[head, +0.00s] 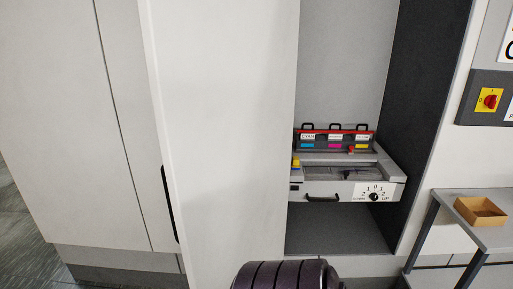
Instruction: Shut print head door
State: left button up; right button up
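The print head door (225,120) is a tall white panel standing open, left of the dark-walled compartment. A black handle (170,204) sits at the door's left edge. Inside the compartment is the print head unit (345,186), with cyan, magenta and yellow labels, a front handle and a numbered dial. A dark ribbed part of my own body (285,276) shows at the bottom middle, in front of the door's lower edge. Neither of my grippers is in view.
A grey side table (490,238) with a brown open tray (480,211) stands at the right. A red and yellow switch (489,100) is on the wall above it. A closed white cabinet panel (60,130) fills the left. Grey floor (25,245) shows at the lower left.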

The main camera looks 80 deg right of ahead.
aim_at(222, 74)
jog(key=i+z, duration=0.2)
jog(key=z, duration=0.25)
jog(key=i+z, duration=0.2)
jog(key=z, duration=0.3)
jog(key=i+z, duration=0.2)
jog(key=z, duration=0.25)
jog(key=i+j+z, duration=0.15)
jog(key=z, duration=0.35)
jog(key=i+j+z, duration=0.15)
jog(key=j+z, duration=0.15)
jog(key=z, duration=0.15)
jog(key=i+j+z, duration=0.2)
jog(key=z, duration=0.25)
jog(key=i+j+z, duration=0.15)
jog(key=z, duration=0.3)
jog(key=i+j+z, duration=0.1)
jog(key=j+z, duration=0.6)
jog(key=z, duration=0.2)
jog(key=k+j+z, duration=0.15)
jog(key=k+j, duration=0.25)
